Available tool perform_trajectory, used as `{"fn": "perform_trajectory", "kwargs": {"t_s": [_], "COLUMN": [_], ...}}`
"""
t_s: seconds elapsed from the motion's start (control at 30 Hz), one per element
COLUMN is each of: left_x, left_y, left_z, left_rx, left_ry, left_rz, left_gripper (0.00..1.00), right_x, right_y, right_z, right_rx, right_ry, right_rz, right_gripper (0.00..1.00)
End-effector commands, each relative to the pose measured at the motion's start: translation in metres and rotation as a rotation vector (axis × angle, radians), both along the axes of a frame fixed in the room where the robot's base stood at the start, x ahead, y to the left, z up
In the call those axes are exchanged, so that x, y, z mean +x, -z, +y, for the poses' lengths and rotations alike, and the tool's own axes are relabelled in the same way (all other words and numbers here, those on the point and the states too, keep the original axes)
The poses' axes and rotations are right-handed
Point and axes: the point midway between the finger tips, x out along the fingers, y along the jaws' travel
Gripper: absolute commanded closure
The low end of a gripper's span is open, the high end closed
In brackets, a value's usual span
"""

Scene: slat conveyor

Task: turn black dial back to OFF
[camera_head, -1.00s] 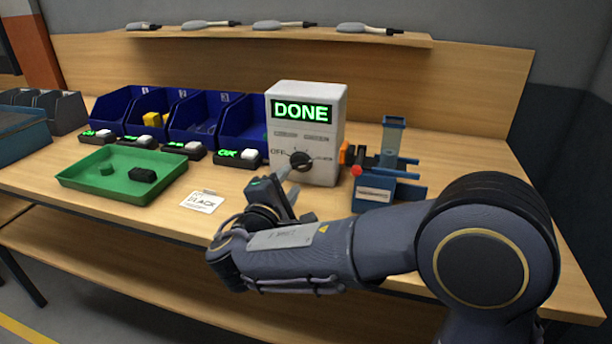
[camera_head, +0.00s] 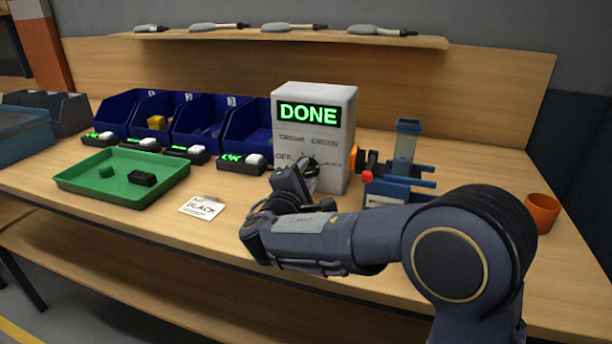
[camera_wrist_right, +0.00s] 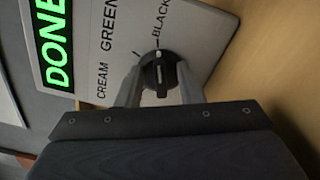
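The black dial (camera_wrist_right: 159,73) sits on the face of a white control box (camera_head: 345,120) whose green display reads DONE. In the wrist view it has a white mark toward its upper side, near the BLACK label; CREAM and GREEN are printed to the left. My right gripper (camera_wrist_right: 160,80) is open, with one finger on each side of the dial; I cannot tell whether they touch it. In the head view my right gripper (camera_head: 300,178) is in front of the box and largely hides the dial. The OFF label shows at the left of it. My left gripper is not in view.
A blue fixture (camera_head: 398,185) stands just right of the box, with an orange cup (camera_head: 542,210) farther right. A green tray (camera_head: 85,185), a paper card (camera_head: 202,207) and blue bins (camera_head: 195,125) lie to the left. Several tools rest on the shelf (camera_head: 300,38) above.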

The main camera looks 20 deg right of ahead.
Motion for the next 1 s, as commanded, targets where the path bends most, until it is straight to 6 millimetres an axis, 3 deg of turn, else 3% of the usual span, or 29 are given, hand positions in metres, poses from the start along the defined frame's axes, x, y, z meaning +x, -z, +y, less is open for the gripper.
{"fn": "perform_trajectory", "kwargs": {"t_s": [0.17, 0.43, 1.0], "left_x": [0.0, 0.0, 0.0], "left_y": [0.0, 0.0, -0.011], "left_z": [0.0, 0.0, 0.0], "left_rx": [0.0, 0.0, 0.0], "left_ry": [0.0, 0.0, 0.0], "left_rz": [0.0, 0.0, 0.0], "left_gripper": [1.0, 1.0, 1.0], "right_x": [0.0, 0.0, 0.0], "right_y": [0.0, 0.0, -0.002], "right_z": [0.0, 0.0, 0.001], "right_rx": [0.0, 0.0, -0.11], "right_ry": [0.0, 0.0, -0.001], "right_rz": [0.0, 0.0, 0.076], "right_gripper": [0.66, 1.0, 1.0]}}
